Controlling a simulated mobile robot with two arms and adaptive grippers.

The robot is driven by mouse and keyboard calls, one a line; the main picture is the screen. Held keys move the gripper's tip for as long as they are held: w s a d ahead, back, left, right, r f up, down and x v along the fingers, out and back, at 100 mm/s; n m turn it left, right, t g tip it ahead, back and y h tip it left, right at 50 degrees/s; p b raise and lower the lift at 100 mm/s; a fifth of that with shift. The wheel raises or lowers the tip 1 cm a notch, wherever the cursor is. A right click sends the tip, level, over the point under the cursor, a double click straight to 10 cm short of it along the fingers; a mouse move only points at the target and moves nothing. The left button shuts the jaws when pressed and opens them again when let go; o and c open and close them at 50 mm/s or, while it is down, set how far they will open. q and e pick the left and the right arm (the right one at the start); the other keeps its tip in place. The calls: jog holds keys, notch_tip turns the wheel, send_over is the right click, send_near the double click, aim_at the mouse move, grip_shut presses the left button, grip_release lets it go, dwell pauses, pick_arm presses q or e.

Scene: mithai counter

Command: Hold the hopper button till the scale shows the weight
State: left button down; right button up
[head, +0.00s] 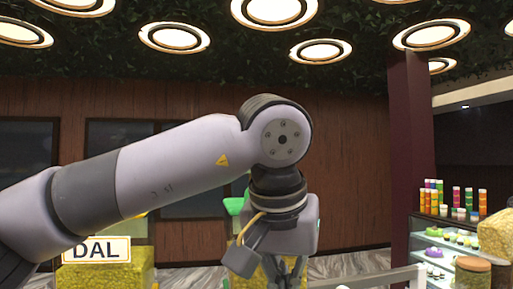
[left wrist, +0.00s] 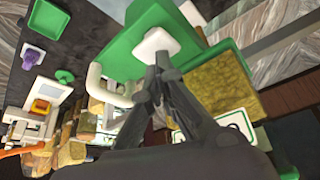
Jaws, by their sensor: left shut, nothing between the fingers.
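In the left wrist view the green hopper front (left wrist: 120,48) carries a white square button (left wrist: 155,42). My left gripper (left wrist: 160,66) is shut and empty, its fingertips at the button's lower edge. Whether they touch or press it I cannot tell. A clear bin of golden grain (left wrist: 220,80) adjoins the green front, with a white label partly hidden by my gripper. In the head view my left gripper (head: 287,272) points down in front of a grain bin with a green part (head: 235,206). No scale reading is legible in either view. My right gripper is not in view.
Another grain bin (head: 110,276) with a DAL sign (head: 96,249) stands at the left of the head view. A white curved pipe (left wrist: 97,82) is close to my gripper. Shelves with coloured jars (head: 456,199) stand at the right.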

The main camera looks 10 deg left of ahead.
pick_arm(q)
jog(key=shift+f, duration=0.1)
jog(key=shift+f+b, duration=0.7)
jog(key=shift+f, duration=0.45)
dwell(0.8)
dwell(0.8)
notch_tip(320, 180, up, 3)
jog(key=p, duration=0.2)
jog(key=shift+f+p, duration=0.2)
jog(key=shift+p, duration=0.2)
dwell(4.4)
